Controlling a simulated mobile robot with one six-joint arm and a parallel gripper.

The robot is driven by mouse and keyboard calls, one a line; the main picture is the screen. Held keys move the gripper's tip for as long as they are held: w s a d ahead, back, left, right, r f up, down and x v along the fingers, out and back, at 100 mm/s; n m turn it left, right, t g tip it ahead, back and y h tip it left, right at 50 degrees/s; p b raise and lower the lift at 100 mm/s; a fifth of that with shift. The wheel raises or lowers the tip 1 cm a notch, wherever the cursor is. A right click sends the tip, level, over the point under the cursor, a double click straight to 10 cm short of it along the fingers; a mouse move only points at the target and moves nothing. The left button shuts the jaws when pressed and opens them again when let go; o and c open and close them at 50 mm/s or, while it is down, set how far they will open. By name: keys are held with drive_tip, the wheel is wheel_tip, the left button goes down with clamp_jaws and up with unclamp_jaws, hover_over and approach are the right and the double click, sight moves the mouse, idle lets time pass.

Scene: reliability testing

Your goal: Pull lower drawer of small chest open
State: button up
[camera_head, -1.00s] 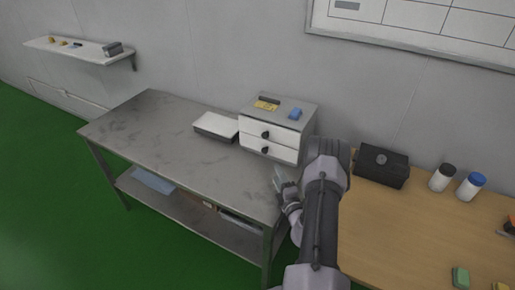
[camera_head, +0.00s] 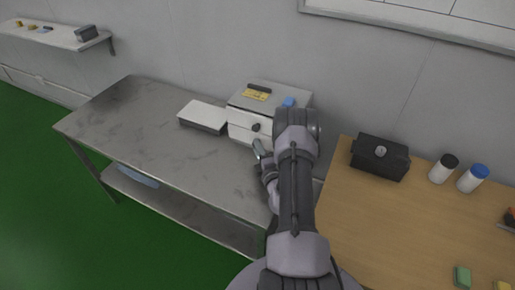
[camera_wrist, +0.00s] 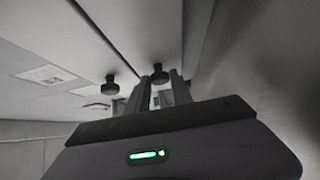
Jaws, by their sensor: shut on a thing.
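The small grey-and-white chest (camera_head: 275,93) stands at the back right end of the grey table. Its upper drawer (camera_head: 240,118) looks shut, with a dark round knob (camera_head: 256,127). The lower drawer (camera_head: 237,133) is below it, its right part and knob hidden behind my arm. My gripper (camera_head: 259,148) is at the lower drawer's front. In the wrist view my gripper (camera_wrist: 158,88) is shut around the lower drawer's dark knob (camera_wrist: 158,74), with the upper knob (camera_wrist: 110,86) to the left. I cannot tell whether the lower drawer stands out at all.
A flat white-topped box (camera_head: 204,116) lies left of the chest. A yellow label (camera_head: 257,95) and a blue block (camera_head: 289,102) are on the chest. A wooden table (camera_head: 375,225) at right holds a black box (camera_head: 380,157) and two bottles. The grey table's left part is clear.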

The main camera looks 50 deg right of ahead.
clamp_jaws()
idle(1.1)
